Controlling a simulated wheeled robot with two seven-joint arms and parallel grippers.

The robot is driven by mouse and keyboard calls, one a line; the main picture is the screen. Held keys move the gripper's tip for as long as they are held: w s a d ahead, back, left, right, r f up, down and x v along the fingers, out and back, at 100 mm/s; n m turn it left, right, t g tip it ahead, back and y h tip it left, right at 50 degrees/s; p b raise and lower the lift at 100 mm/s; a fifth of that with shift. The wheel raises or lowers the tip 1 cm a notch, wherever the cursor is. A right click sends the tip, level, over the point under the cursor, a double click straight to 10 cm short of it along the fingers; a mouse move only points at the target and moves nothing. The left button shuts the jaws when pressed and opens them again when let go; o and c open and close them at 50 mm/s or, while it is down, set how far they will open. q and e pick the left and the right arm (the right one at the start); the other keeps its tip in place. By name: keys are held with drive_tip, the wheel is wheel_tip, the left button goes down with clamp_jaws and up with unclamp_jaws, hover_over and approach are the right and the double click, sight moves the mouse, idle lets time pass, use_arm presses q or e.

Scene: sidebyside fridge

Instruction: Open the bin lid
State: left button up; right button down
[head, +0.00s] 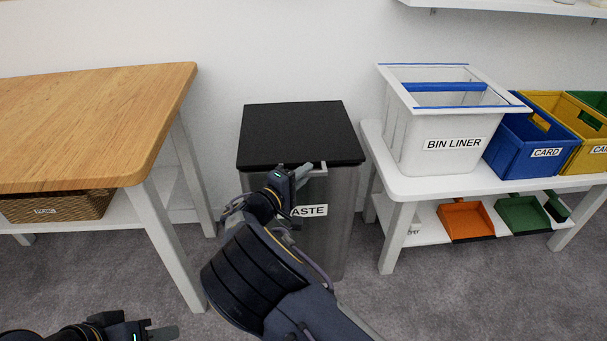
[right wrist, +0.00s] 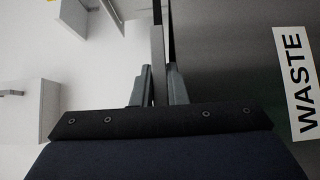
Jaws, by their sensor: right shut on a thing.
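The bin (head: 330,225) is a grey metal box with a WASTE label, partly hidden by my right arm; the label also shows in the right wrist view (right wrist: 293,80). Its black lid (head: 300,130) lies flat on top. A pale tab (head: 319,170) sticks out at the lid's front edge. My right gripper (head: 299,174) is at this edge. In the right wrist view its fingers (right wrist: 158,88) are shut on the thin grey tab (right wrist: 157,55). My left gripper (head: 155,329) is low at the bottom left, away from the bin; its finger gap is unclear.
A wooden-topped table (head: 90,120) stands left of the bin, with a wicker basket (head: 60,207) below. A white bench (head: 400,185) on the right carries the BIN LINER box (head: 440,125) and coloured bins (head: 525,135). Above the lid is clear wall.

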drive_tip(key=w+r+n+g+y+p, duration=0.1)
drive_tip(key=w+r+p, duration=0.2)
drive_tip(key=r+p, duration=0.8)
drive_tip(key=w+r+n+g+y+p, duration=0.1)
drive_tip(key=w+r+p, duration=0.3)
drive_tip(key=r+p, duration=0.7)
drive_tip(key=shift+w+r+n+g+p, duration=0.2)
drive_tip(key=shift+n+g+p, duration=0.2)
drive_tip(key=shift+n+g, duration=0.35)
drive_tip(key=c, duration=1.4)
unclamp_jaws()
drive_tip(key=shift+c, duration=0.2)
drive_tip(key=shift+f, duration=0.1)
drive_tip(key=v, duration=0.7)
drive_tip(key=shift+s+a+r, duration=0.25)
drive_tip(key=shift+s, duration=0.05)
